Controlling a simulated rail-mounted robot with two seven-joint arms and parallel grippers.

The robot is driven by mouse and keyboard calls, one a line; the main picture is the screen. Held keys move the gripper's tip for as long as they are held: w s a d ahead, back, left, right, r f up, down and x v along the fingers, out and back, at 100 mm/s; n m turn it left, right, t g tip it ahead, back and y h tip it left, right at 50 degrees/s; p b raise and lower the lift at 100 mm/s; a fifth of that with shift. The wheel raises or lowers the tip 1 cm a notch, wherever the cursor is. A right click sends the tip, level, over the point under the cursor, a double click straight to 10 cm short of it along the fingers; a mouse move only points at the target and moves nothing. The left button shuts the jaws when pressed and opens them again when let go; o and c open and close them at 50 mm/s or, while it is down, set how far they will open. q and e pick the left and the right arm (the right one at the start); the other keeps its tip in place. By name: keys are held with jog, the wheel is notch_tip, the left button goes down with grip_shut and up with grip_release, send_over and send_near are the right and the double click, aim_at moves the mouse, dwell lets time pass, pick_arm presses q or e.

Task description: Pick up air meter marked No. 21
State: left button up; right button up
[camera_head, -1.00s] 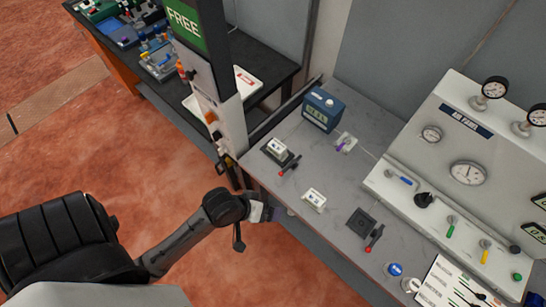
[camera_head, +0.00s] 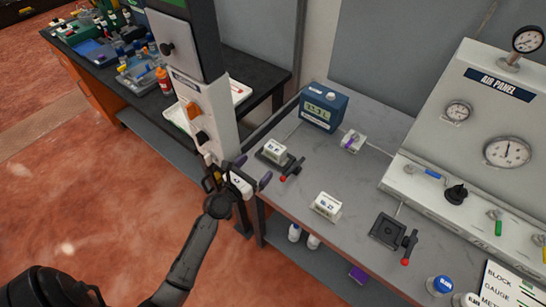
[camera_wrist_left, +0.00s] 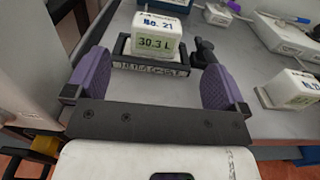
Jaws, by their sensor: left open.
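The air meter marked No. 21 (camera_wrist_left: 158,32) is a small white block with a display reading 30.3 L. It sits upright in a dark cradle (camera_wrist_left: 150,62). In the head view the same meter (camera_head: 275,149) is near the left edge of the grey bench. My left gripper (camera_head: 253,171) is open and empty at that edge, on the near side of the meter. In the left wrist view its two purple-padded fingers (camera_wrist_left: 155,78) are spread, with the meter ahead between and beyond them, apart from the pads. My right gripper is not in view.
A red-tipped lever (camera_head: 290,171) stands right beside the cradle. Another white meter (camera_head: 326,206) stands nearer on the bench. A blue box with a display (camera_head: 323,107) is behind, and a white post (camera_head: 205,120) rises close at left. An empty dark cradle (camera_head: 387,230) is at right.

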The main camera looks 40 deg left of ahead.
aim_at(277, 144)
pick_arm(q)
jog(key=w, duration=0.7)
jog(key=shift+w+a+r, duration=0.1)
jog(key=shift+w+a, duration=0.05)
jog(key=shift+w+a+b, duration=0.15)
jog(key=shift+w+b, duration=0.25)
jog(key=shift+w, duration=0.9)
jog(key=shift+w+a+b, duration=0.1)
jog(key=shift+w+b, duration=0.3)
jog(key=shift+w, duration=0.9)
jog(key=shift+c, duration=0.4)
jog(key=c, duration=1.1)
jog(key=shift+r, duration=0.15)
